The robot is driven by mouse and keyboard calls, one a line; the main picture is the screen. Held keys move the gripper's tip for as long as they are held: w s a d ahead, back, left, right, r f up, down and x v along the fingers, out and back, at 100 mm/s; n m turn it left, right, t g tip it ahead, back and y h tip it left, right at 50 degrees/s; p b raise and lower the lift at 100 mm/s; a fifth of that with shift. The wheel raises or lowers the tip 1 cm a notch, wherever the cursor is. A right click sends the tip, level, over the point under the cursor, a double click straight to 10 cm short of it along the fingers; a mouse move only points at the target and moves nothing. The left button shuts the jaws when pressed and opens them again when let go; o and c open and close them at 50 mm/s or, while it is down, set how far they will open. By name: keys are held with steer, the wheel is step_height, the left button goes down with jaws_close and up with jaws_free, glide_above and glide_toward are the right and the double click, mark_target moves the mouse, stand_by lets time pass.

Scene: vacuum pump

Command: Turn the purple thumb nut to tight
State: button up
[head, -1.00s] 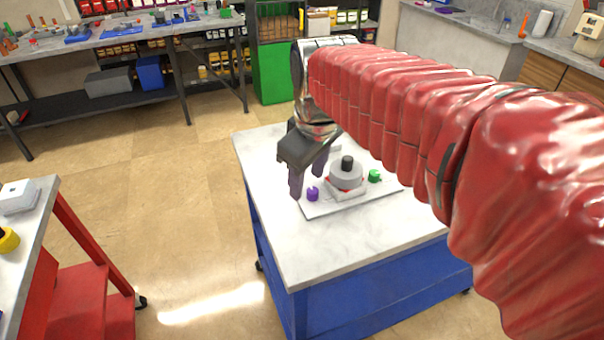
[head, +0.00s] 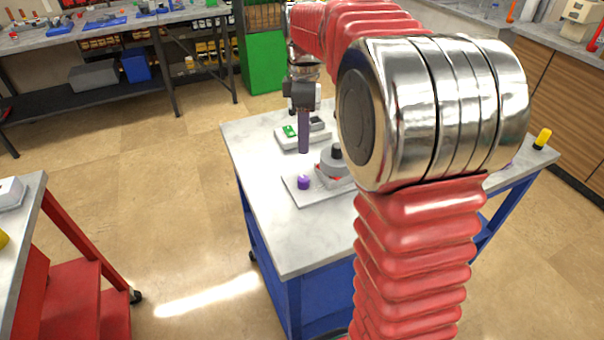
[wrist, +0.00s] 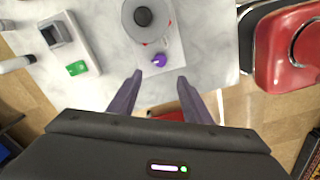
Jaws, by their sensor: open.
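The purple thumb nut (head: 303,182) stands at the left front corner of the pump's light base plate (head: 320,196). The grey round pump (head: 332,168) with a black knob sits behind and to the right of it, partly hidden by my arm. In the wrist view the purple thumb nut (wrist: 159,59) lies ahead of and between my fingertips, beside the pump (wrist: 148,18). My gripper (head: 303,150) points down above the cart, apart from the nut. In the wrist view my gripper (wrist: 159,75) is open with nothing between its fingers.
A light box (head: 288,139) with a green switch sits on the cart behind the plate. The left and front of the white cart top (head: 275,225) are clear. A red cart (head: 70,280) stands to the left, with open floor between. A yellow item (head: 542,138) is at the far right.

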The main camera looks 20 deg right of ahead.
mark_target(304, 178)
steer(key=shift+f, duration=0.15)
step_height(304, 178, down, 14)
steer(key=shift+r, duration=0.25)
stand_by(0.6)
steer(key=shift+c, duration=0.3)
steer(key=c, duration=1)
